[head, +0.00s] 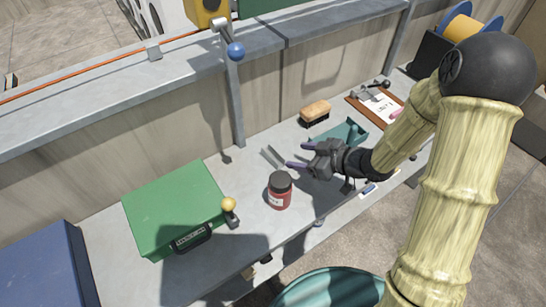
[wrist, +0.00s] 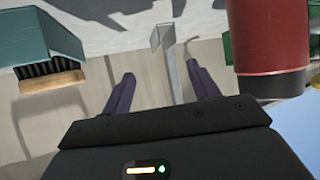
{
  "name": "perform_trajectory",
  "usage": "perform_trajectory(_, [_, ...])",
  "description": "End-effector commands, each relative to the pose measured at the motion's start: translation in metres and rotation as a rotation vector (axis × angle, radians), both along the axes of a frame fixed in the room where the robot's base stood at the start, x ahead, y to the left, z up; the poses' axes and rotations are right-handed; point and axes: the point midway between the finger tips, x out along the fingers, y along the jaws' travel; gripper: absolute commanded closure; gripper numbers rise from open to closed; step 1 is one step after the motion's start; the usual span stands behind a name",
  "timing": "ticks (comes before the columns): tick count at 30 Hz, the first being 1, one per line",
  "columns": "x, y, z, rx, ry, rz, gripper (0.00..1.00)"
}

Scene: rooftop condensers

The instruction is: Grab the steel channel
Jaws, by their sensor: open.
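The steel channel (head: 272,156) is a short grey U-shaped piece on the metal bench, left of my gripper (head: 298,155) in the head view. My gripper's two purple fingers are spread and empty, pointing toward the channel. In the wrist view the channel (wrist: 172,70) lies lengthwise between the fingers of my gripper (wrist: 162,82), with a gap on each side. I cannot tell how far the fingertips are above or short of it.
A dark red jar with a black lid (head: 279,191) stands close by, nearer the bench's front. A green case (head: 172,208) and a yellow-knobbed lever (head: 230,210) are left. A wall runs behind the bench.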

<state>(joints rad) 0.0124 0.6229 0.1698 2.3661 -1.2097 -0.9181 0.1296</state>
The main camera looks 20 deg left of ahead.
Motion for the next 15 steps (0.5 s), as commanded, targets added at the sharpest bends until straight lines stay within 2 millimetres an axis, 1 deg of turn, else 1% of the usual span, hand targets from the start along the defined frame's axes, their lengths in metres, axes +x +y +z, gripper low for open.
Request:
perform_trajectory(1, [0.002,0.009,-0.006,0.000,0.001,0.004,0.40])
perform_trajectory(3, [0.005,0.019,-0.011,-0.001,0.000,0.004,0.40])
perform_trajectory(6, [0.008,0.028,-0.017,-0.001,0.000,0.002,0.40])
perform_trajectory(9, [0.010,0.032,-0.019,-0.001,0.000,0.000,0.40])
perform_trajectory(15, [0.010,0.032,-0.018,-0.001,0.000,-0.001,0.40])
